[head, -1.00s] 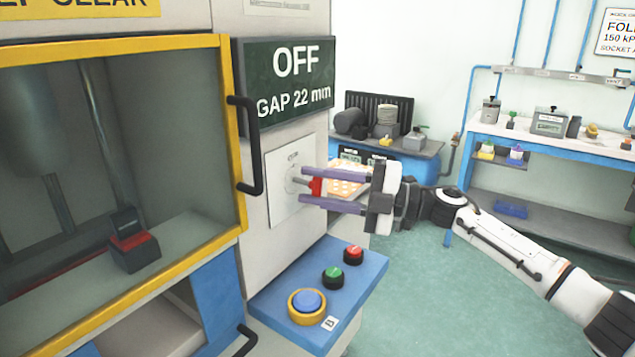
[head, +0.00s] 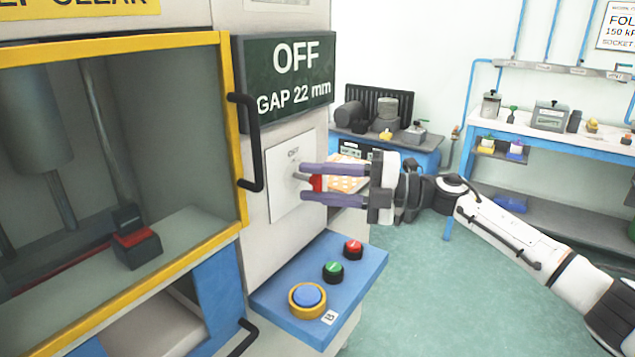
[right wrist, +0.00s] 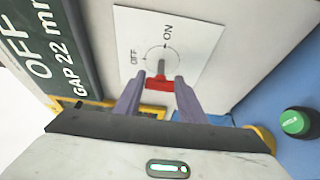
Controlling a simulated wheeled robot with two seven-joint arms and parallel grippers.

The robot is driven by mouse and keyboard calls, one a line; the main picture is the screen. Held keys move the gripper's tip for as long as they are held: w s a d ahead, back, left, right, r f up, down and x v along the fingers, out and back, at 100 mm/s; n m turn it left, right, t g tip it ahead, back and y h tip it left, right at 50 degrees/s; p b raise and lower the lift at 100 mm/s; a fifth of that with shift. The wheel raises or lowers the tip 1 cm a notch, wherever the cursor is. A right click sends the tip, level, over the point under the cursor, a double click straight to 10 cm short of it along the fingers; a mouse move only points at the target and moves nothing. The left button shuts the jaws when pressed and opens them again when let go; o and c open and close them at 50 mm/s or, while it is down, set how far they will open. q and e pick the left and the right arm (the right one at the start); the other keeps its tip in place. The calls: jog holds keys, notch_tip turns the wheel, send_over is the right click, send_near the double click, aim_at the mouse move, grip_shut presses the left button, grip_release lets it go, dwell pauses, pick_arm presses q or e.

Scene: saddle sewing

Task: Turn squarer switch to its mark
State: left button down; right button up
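The squarer switch is a grey lever with a red end (head: 316,183) on a white plate (head: 283,205) on the machine's front. In the right wrist view the red end (right wrist: 158,83) shows below the dial, with OFF printed to the left and ON to the upper right. My right gripper (head: 303,182) has its two purple fingers on either side of the red end, one above and one below in the head view. Gaps show between the fingers and the red end in the right wrist view (right wrist: 157,80), so it is open around the lever. My left gripper is not in view.
A dark sign (head: 288,82) above the plate reads OFF, GAP 22 mm. A black door handle (head: 247,142) stands out left of the plate. Below is a blue button shelf (head: 268,300) with red, green and blue buttons. Open floor lies to the right.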

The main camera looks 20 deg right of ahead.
jog(key=o, duration=0.3)
jog(key=b+v, duration=0.1)
jog(key=v, duration=0.9)
jog(key=shift+d+b, duration=0.15)
jog(key=shift+b, duration=0.2)
